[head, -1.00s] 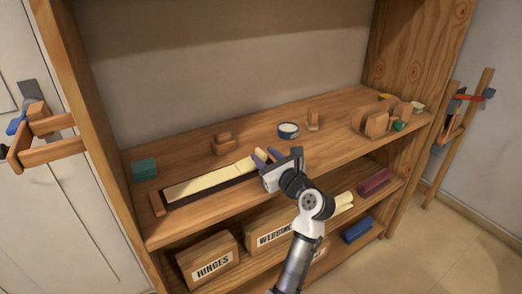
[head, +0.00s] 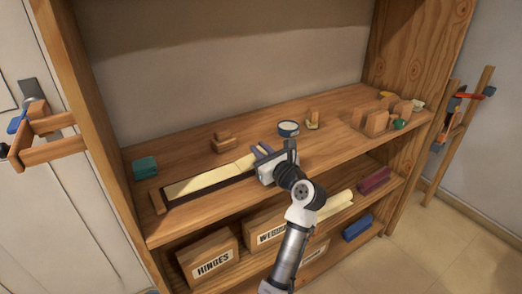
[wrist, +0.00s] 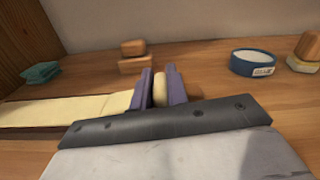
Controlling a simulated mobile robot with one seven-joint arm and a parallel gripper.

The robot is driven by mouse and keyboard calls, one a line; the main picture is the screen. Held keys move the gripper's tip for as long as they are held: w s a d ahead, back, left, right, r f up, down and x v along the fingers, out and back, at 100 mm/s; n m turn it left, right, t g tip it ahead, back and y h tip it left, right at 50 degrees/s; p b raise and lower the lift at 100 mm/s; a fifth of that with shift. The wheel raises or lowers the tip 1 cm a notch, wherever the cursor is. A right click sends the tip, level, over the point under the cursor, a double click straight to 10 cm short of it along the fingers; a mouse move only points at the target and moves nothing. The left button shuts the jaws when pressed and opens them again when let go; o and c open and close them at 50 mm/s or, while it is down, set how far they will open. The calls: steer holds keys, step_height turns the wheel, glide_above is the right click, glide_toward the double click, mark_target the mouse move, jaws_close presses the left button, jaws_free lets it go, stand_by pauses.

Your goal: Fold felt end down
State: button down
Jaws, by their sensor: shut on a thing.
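A long cream felt strip (head: 205,180) lies along a dark bar (head: 212,190) near the front of the upper shelf. My gripper (head: 262,149) is at the strip's right end, its purple fingers pointing to the back of the shelf. In the wrist view the felt (wrist: 65,112) runs in from the left to the left finger. A cream piece of it shows between the fingers of my gripper (wrist: 160,88), which are shut on it. The part of the bar and felt under my gripper is hidden.
A blue-rimmed glue tin (head: 288,129) stands behind my gripper. More wooden blocks (head: 377,122) are at the right.

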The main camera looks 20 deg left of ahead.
steer(key=shift+s+a+r+n+p, duration=0.1)
steer(key=shift+s+r+n+p, duration=0.15)
steer(key=shift+r+n+p, duration=0.85)
steer(key=shift+s+a+n+p, duration=0.25)
steer(key=shift+n+p, duration=0.25)
steer(key=shift+n, duration=0.2)
